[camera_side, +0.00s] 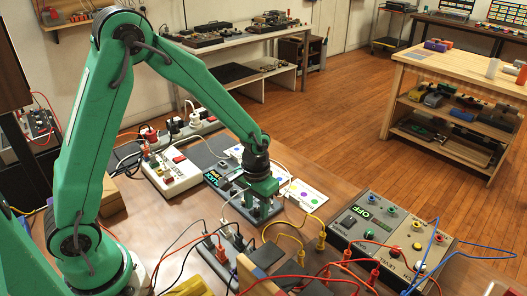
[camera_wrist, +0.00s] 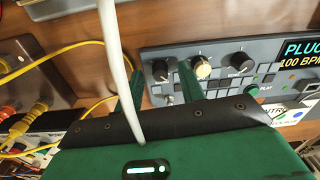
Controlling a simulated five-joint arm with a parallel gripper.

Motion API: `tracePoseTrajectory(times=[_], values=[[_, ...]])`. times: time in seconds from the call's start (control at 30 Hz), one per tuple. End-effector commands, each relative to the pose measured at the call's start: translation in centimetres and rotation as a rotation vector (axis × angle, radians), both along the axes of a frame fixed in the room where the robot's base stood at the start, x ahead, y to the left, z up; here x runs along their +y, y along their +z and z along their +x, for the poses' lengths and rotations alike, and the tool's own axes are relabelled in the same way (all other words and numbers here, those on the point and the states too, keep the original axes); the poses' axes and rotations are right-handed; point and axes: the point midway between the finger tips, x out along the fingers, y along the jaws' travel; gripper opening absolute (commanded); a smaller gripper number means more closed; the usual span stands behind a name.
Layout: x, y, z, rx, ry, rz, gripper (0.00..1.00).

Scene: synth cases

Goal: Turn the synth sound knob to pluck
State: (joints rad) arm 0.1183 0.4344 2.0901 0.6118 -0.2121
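The grey synth (camera_wrist: 218,88) lies across the upper right of the wrist view. Its display (camera_wrist: 302,52) reads "PLUC", cut off by the frame edge, with "100 BPM" below. A left black knob (camera_wrist: 160,70), a cream knob (camera_wrist: 203,66) and a right black knob (camera_wrist: 243,60) sit in a row; their labels are too small to read. My gripper (camera_wrist: 153,75) has its two green fingers apart, the left black knob between them in the picture and the right finger beside the cream knob. Contact cannot be told. In the side view my gripper (camera_side: 262,200) is down over the synth (camera_side: 222,192).
A white cable (camera_wrist: 118,60) crosses in front of the wrist camera. Yellow cables (camera_wrist: 60,55) lie left of the synth. Loose wires cover the front.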

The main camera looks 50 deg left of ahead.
Motion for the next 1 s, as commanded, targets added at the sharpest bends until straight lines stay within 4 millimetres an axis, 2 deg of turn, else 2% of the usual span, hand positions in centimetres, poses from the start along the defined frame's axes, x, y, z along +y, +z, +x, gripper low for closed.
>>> tracePoseTrajectory(times=[0.6, 0.8, 1.0], values=[[0.0, 6.6, 0.1, -0.004, 0.0, -0.001, 0.39], [0.0, 7.4, 0.0, -0.001, 0.0, 0.0, 0.39], [0.0, 7.4, 0.0, 0.0, 0.0, 0.0, 0.39]])
